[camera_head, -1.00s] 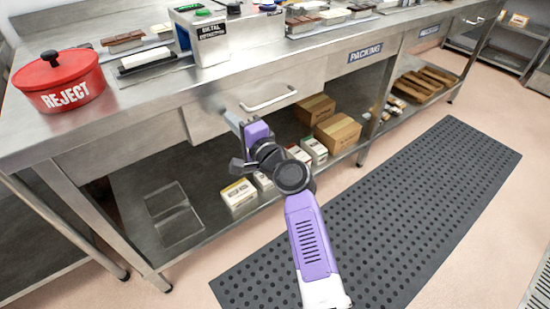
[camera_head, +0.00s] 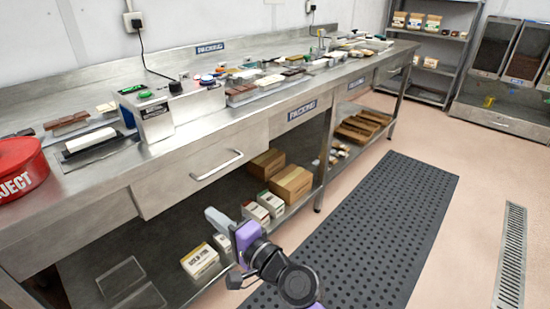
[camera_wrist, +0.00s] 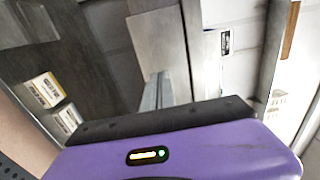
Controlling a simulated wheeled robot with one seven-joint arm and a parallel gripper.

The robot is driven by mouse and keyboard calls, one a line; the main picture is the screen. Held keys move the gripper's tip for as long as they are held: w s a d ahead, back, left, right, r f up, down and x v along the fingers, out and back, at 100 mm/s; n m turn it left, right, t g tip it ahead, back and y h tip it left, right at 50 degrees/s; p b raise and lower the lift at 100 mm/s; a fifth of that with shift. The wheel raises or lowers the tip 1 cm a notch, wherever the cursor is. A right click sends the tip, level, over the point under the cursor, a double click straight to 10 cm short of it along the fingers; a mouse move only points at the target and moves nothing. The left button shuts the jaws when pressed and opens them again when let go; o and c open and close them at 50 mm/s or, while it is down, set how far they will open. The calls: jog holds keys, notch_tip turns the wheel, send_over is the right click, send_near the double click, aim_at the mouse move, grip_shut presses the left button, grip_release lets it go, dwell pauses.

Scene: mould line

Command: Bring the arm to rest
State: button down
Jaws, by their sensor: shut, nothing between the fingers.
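My gripper (camera_head: 216,220) shows at the bottom middle of the head view, in front of the steel packing bench (camera_head: 85,205). It is shut and empty. The arm is bent low, with its purple and dark grey links in front of the lower shelf and the floor mat. In the wrist view the purple housing fills the bottom, and the shut fingers (camera_wrist: 158,92) point at the bench. I see no contact between the gripper and the bench or the boxes.
A drawer (camera_head: 205,175) with a bar handle lies above the gripper. Small cartons (camera_head: 200,261) and brown boxes (camera_head: 291,184) stand on the lower shelf. A red reject bin (camera_head: 18,168) and metal detector (camera_head: 165,110) stand on top.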

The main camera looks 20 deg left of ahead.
jog(key=d+f+n+t+h, duration=0.15)
jog(key=d+t+h, duration=0.5)
jog(key=d, duration=1.05)
jog(key=s+d+f+n+t+h, duration=0.1)
jog(key=s+d+f+t+h, duration=0.15)
jog(key=s+d, duration=0.6)
jog(key=s+d+f+t+h, duration=0.1)
jog(key=s+d+t+h, duration=0.3)
jog(key=d, duration=0.8)
jog(key=s+d+n+g+h, duration=0.1)
jog(key=s+d, duration=0.3)
jog(key=s, duration=0.3)
jog(key=s+d+g+h, duration=0.2)
jog(key=s+d, duration=0.2)
jog(key=s, duration=0.4)
jog(key=s+d+n+g+h, duration=0.1)
jog(key=s+d, duration=0.4)
jog(key=s, duration=0.2)
notch_tip(320, 180, up, 16)
jog(key=p, duration=1.6)
jog(key=shift+s+r, duration=0.2)
jog(key=shift+a+m, duration=0.1)
jog(key=shift+m, duration=0.15)
